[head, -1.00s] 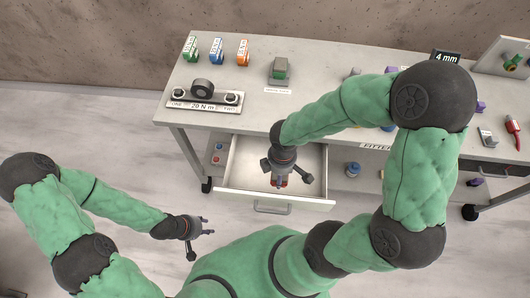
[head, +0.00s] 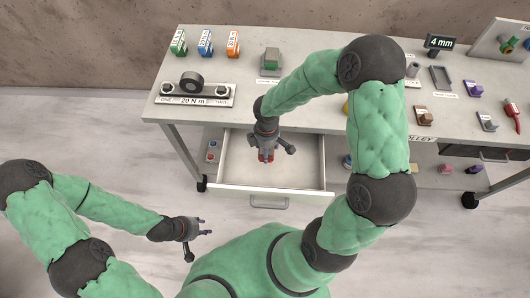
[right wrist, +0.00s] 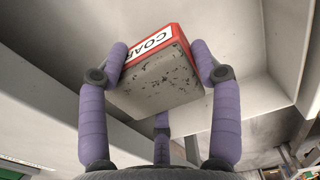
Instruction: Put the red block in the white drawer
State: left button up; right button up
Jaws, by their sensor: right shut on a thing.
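The white drawer (head: 305,172) is pulled open under the left part of the workbench, and its inside looks empty apart from what my right gripper holds. My right gripper (head: 267,157) points down within the drawer's outline, near its middle. It is shut on the red block (head: 262,157), of which only a little red shows there. In the right wrist view the red block (right wrist: 155,78) sits between the purple fingers, with a worn grey face and a white label reading "COAR". I cannot tell its height above the drawer floor. My left gripper (head: 207,227) is open and empty, left of the drawer.
A lower shelf (head: 428,178) holds small items. The floor left of the bench is clear.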

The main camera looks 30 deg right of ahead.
jog(key=shift+w+d+f+b, duration=0.2)
jog(key=shift+w+f+b, duration=0.1)
jog(key=shift+w+f, duration=0.65)
jog(key=shift+w+f+b, duration=0.1)
jog(key=shift+f+b, duration=0.65)
jog(key=shift+f, duration=1)
jog(key=shift+f, duration=0.2)
jog(key=o, duration=1.4)
jog(key=shift+r, duration=0.15)
jog(key=shift+r, duration=0.35)
notch_tip(320, 180, up, 11)
jog(key=p, duration=0.4)
jog(key=shift+r, duration=0.2)
